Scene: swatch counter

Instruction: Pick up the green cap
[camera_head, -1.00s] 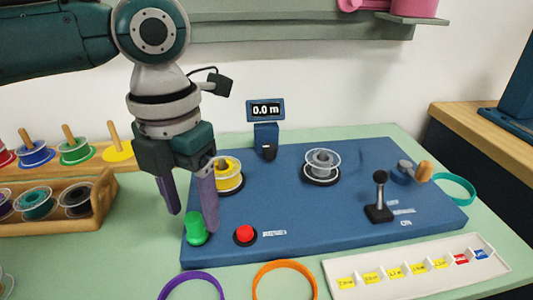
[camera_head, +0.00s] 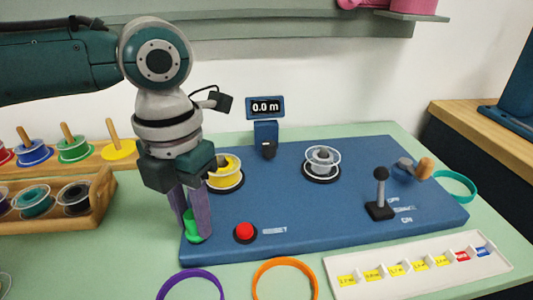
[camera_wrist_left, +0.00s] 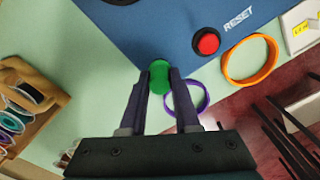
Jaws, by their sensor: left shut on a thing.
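The green cap (camera_head: 192,228) is at the front left corner of the blue board (camera_head: 300,230). My left gripper (camera_head: 197,236) points down over it, with a finger on either side. The gripper is shut on the cap, and its fingers hide part of it. In the left wrist view the green cap (camera_wrist_left: 159,76) shows between the two fingertips (camera_wrist_left: 160,78). I cannot tell whether the cap is lifted off the board. My right gripper is not in view.
A red button (camera_head: 245,231) sits just right of the cap. Purple (camera_head: 190,275) and orange (camera_head: 284,262) rings lie in front. A yellow spool (camera_head: 226,174), a grey spool (camera_head: 322,160) and a black lever (camera_head: 380,195) stand on the board. A wooden spool tray (camera_head: 100,205) is at left.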

